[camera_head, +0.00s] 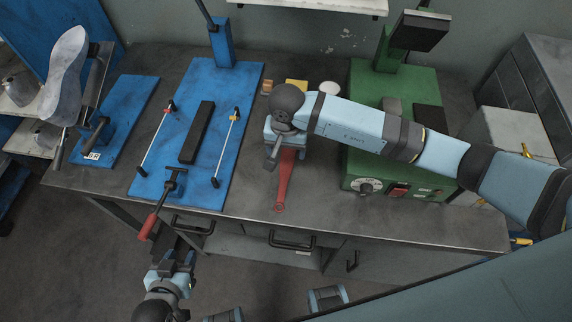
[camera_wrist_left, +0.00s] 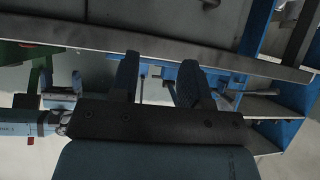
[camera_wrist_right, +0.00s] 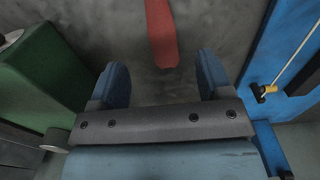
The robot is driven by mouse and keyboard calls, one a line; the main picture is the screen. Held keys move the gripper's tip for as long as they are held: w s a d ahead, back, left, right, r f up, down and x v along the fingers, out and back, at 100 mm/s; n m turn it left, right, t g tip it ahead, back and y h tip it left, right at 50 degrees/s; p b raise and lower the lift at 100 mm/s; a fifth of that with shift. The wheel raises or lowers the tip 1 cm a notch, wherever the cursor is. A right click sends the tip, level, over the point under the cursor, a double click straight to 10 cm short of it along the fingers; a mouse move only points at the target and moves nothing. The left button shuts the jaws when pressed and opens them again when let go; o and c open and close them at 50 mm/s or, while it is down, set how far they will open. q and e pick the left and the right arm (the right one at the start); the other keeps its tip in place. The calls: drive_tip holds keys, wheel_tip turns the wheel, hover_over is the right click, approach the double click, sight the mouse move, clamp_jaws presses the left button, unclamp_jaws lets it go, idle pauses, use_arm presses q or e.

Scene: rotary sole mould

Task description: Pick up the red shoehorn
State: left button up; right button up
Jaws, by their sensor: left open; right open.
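The red shoehorn (camera_head: 284,182) lies on the dark metal tabletop, between the blue base plate and the green machine. Its far end is hidden under my right gripper (camera_head: 277,150) in the head view. In the right wrist view the red shoehorn (camera_wrist_right: 161,32) shows beyond the fingertips, roughly midway between them. My right gripper (camera_wrist_right: 158,75) is open and empty, with bare tabletop between its fingers. My left gripper (camera_head: 176,258) is open and empty in front of the table's front edge; its two fingers also show in the left wrist view (camera_wrist_left: 158,75).
The blue base plate (camera_head: 153,178) with rods and a black bar stands left of the shoehorn. The green machine (camera_head: 420,182) with dials stands right. A red-handled lever (camera_head: 149,226) juts over the front edge near my left gripper. Small blocks (camera_head: 296,86) lie behind my right gripper.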

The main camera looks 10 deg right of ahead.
sight(286, 166)
wheel_tip(286, 166, down, 3)
drive_tip(key=shift+r, duration=0.15)
drive_tip(key=f+p, duration=0.1)
drive_tip(key=f, duration=0.3)
drive_tip(key=shift+w+f+p, duration=0.15)
drive_tip(key=shift+w+p, duration=0.05)
drive_tip(key=shift+p, duration=0.1)
drive_tip(key=shift+f, duration=0.45)
drive_tip(key=c, duration=1)
